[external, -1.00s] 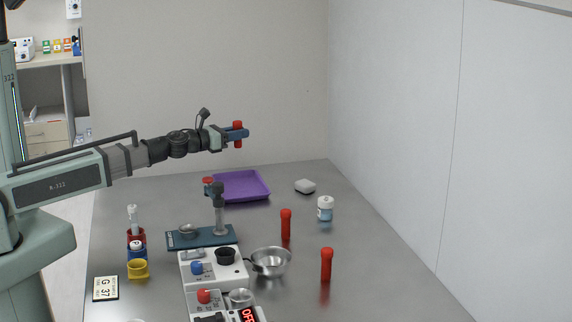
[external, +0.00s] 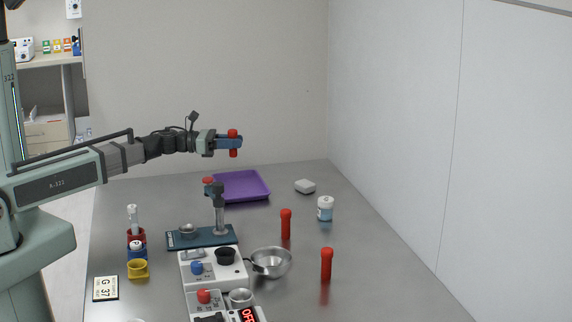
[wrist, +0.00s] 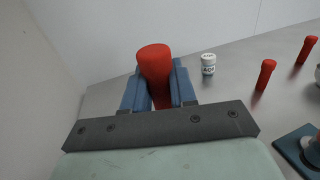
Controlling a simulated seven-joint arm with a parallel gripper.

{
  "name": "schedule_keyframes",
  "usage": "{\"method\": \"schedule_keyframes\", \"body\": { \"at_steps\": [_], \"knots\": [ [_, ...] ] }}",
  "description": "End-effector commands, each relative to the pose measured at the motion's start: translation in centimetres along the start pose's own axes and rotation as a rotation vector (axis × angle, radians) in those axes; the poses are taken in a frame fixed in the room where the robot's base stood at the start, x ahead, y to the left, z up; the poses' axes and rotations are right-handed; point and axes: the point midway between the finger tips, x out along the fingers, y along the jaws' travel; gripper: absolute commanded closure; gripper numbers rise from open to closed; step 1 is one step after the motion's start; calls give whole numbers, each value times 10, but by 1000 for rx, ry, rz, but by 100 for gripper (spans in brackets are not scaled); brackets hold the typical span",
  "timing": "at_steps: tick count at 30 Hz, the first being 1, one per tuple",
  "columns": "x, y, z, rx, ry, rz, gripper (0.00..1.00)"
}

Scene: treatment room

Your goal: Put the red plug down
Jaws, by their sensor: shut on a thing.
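My gripper (external: 229,143) is shut on the red plug (external: 233,133) and holds it upright in the air, above the far part of the table near the purple tray (external: 242,186). In the wrist view the red plug (wrist: 154,62) stands between the two blue fingers (wrist: 158,88). Its lower part is partly hidden by the fingers. The grey table (external: 340,225) is below, with a clear gap under the plug.
Two red-capped tubes (external: 286,224) (external: 326,264) stand at the right, with a white-lidded jar (external: 325,208) and a pale block (external: 305,187) behind. A dark blue stand (external: 205,238) with a post, a metal bowl (external: 272,262) and devices fill the middle.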

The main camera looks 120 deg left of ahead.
Motion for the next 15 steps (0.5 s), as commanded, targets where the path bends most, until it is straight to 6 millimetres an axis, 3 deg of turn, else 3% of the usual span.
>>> {"method": "schedule_keyframes", "body": {
  "at_steps": [9, 15],
  "knots": [
    [-7, -59, 33, 2, -1, -368, 100],
    [-19, -85, 42, 0, 1, -515, 100]
  ]
}}
